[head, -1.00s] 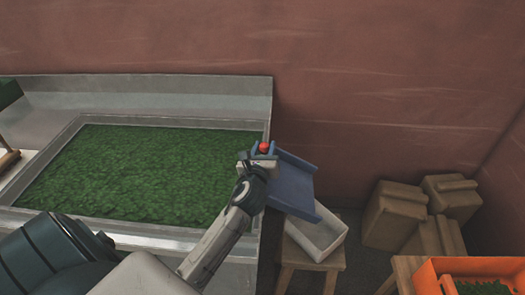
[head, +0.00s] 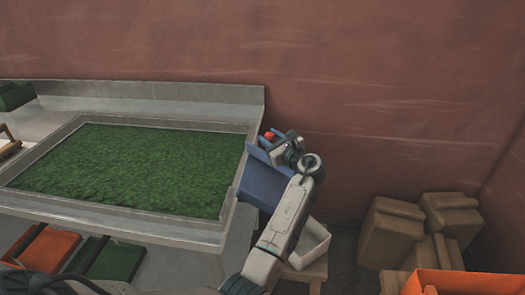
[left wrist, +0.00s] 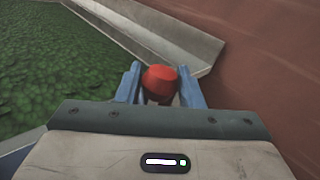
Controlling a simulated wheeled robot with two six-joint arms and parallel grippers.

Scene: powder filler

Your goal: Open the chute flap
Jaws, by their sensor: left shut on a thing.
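The red knob (head: 270,135) shows at the upper end of the blue chute (head: 262,190), by the right end of the steel trough. My left gripper (head: 274,137) is shut on this knob. In the left wrist view the red knob (left wrist: 160,80) sits between the two blue fingers (left wrist: 161,85). My left forearm and wrist cover the right part of the chute. I cannot tell the flap apart from the chute's blue panels, nor its exact angle. My right gripper is not in view.
The steel trough (head: 190,100) holds a green leafy bed (head: 130,168). A white bin (head: 312,243) on a wooden stool (head: 313,272) stands below the chute. Brown sacks (head: 390,232) and an orange crate (head: 440,283) are at the right. The red-brown wall is close behind.

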